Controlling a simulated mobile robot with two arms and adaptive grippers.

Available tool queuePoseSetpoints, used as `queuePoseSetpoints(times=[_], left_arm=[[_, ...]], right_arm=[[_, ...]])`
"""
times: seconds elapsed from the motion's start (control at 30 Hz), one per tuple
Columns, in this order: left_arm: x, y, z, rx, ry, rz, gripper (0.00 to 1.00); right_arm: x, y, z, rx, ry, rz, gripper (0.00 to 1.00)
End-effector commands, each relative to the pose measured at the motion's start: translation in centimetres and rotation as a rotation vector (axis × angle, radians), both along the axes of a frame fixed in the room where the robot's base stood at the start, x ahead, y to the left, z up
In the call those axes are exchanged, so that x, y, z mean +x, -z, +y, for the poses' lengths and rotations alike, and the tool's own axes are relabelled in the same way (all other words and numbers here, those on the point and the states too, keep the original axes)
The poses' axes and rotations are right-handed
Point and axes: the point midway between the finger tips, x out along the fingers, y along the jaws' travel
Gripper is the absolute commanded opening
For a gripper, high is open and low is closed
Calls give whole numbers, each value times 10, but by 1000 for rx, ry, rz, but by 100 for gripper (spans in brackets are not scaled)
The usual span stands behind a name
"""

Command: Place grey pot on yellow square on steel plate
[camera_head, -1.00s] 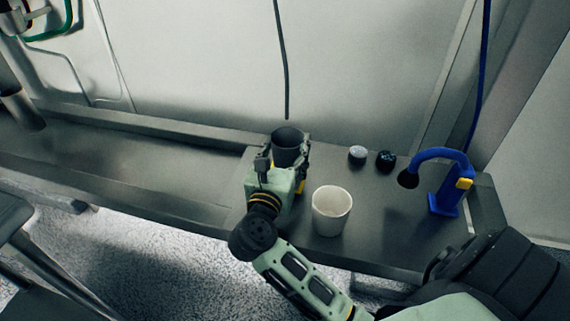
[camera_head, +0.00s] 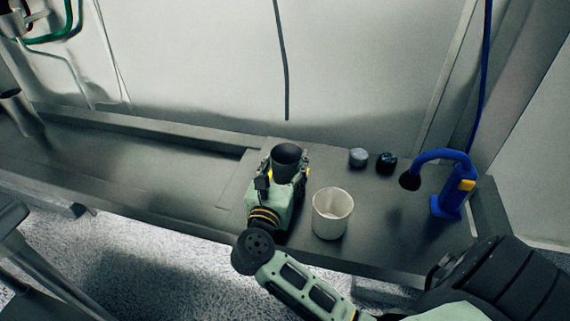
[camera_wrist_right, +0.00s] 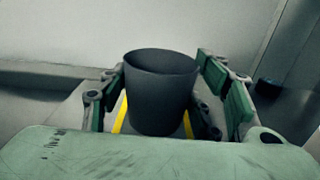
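The grey pot (camera_head: 286,163) stands upright between the fingers of my right gripper (camera_head: 283,181). In the wrist view the pot (camera_wrist_right: 160,95) is between the two fingers (camera_wrist_right: 165,92). The fingers look spread, with narrow gaps beside the pot. Yellow lines of the square (camera_wrist_right: 121,116) show on both sides of the pot's lower part, so it is over or on the square; contact under its base is hidden. The steel plate (camera_head: 385,220) lies on the bench. My left gripper is not clearly visible.
A white cup (camera_head: 332,215) stands just right of my right gripper. Two small knobs (camera_head: 358,158) (camera_head: 387,161) sit at the back. A blue hooked device (camera_head: 455,185) stands on the right. The bench left of the gripper is clear (camera_head: 150,170).

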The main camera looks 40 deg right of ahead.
Motion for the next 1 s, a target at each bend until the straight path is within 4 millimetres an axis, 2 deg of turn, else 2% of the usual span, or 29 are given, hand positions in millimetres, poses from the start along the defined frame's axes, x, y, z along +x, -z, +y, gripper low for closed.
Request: queuePoseSetpoints(times=[0.03, 0.2, 0.6, 0.67, 0.7, 1.0], left_arm=[[1, -1, 0, -1, 0, -3, 36], [1, -2, 0, 0, -1, -4, 36], [1, -1, 0, -1, -1, -4, 36], [1, 9, 0, 1, 2, 6, 36], [-1, 14, 0, 2, 3, 13, 36], [1, 11, 0, 1, 2, 8, 36]], right_arm=[[0, 0, 0, 0, 0, 0, 64], [0, 0, 0, 1, 0, 1, 76], [0, -3, 0, 0, -1, 0, 76], [0, -5, 1, 0, -1, 0, 76], [-6, -2, 8, 3, -3, 3, 76], [-49, -1, 58, 5, -2, 3, 76]])
